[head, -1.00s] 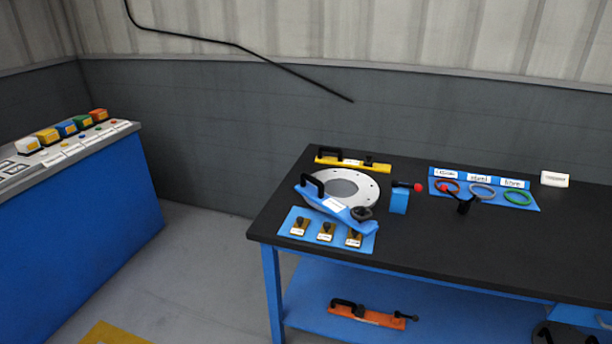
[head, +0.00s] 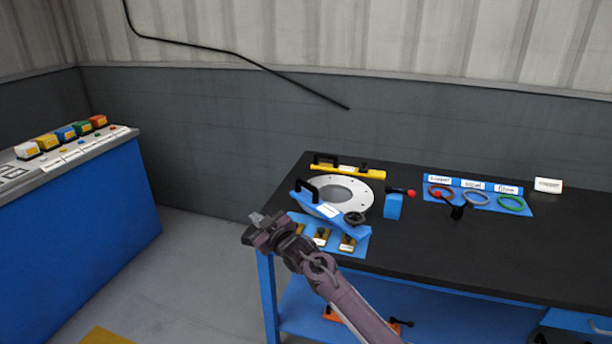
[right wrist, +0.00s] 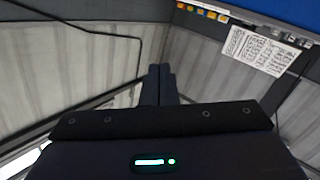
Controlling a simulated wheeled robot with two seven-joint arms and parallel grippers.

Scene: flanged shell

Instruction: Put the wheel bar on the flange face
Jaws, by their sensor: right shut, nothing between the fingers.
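The flange face (head: 362,187) is a light grey ring with small holes on the black bench. A blue bar with a black handle and a black hand wheel, which looks like the wheel bar (head: 327,210), lies slantwise over the ring's front edge. I cannot tell whether it rests flat on the face. My right gripper (head: 256,217) is shut and empty, left of the blue bar and above the bench's left front corner. Its closed fingers also show in the right wrist view (right wrist: 160,84), pointing at the wall. My left gripper is not in view.
A yellow bar (head: 371,174) lies behind the flange. A blue mat (head: 362,244) with several small knobbed pieces lies in front, partly behind my arm. A blue block with a red-tipped lever (head: 393,207) stands right of it. An orange bar (head: 394,327) lies on the lower shelf.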

